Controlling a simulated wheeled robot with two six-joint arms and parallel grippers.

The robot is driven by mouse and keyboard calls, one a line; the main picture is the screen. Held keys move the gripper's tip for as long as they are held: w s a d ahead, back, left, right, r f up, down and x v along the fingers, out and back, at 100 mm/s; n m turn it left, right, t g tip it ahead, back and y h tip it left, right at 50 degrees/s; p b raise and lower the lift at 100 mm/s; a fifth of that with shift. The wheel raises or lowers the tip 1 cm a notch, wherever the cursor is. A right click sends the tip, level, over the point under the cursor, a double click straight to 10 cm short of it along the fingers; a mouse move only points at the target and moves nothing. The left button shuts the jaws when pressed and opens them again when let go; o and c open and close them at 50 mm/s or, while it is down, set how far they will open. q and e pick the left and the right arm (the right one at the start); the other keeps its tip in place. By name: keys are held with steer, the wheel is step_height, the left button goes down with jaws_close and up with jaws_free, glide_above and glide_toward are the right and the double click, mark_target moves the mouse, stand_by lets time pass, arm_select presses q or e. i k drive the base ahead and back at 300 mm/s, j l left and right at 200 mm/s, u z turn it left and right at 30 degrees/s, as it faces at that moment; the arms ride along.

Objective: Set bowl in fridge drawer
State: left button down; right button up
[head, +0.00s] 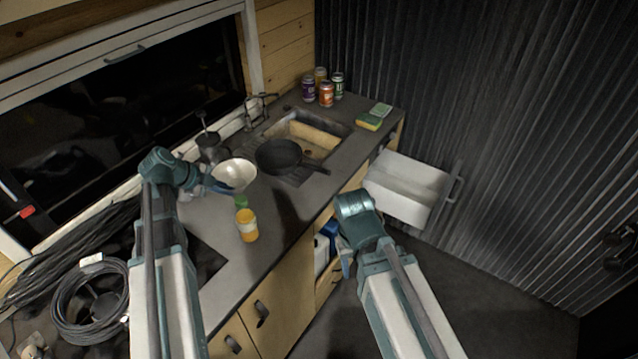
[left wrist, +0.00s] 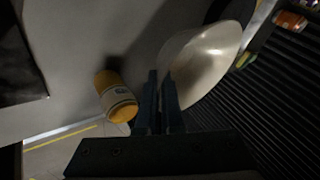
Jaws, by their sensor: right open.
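A cream bowl (head: 235,173) is over the counter beside the pan. In the left wrist view the bowl (left wrist: 207,65) shows with its rim between my left fingers. My left gripper (head: 213,184) is shut on that rim; its fingers also show in the left wrist view (left wrist: 162,100). The white fridge drawer (head: 405,201) is pulled out at the right end of the counter, and its visible inside looks empty. My right gripper (head: 346,264) is open, low in front of the cabinets and below the drawer; its fingertips are partly hidden by my arm.
A black pan (head: 279,157) lies by the sink (head: 314,130), its handle toward the counter's front edge. An orange-yellow jar (head: 247,226) and a small green item (head: 241,201) stand near the bowl. Several cans (head: 326,94) and a sponge (head: 368,122) are at the back.

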mark_target(406, 181)
steer(key=i+l+z, duration=0.45)
steer(key=i+l, duration=0.25)
steer(key=l, duration=0.15)
steer(key=i+l+z, duration=0.4)
steer(key=i+l, duration=0.25)
steer(key=i, duration=0.1)
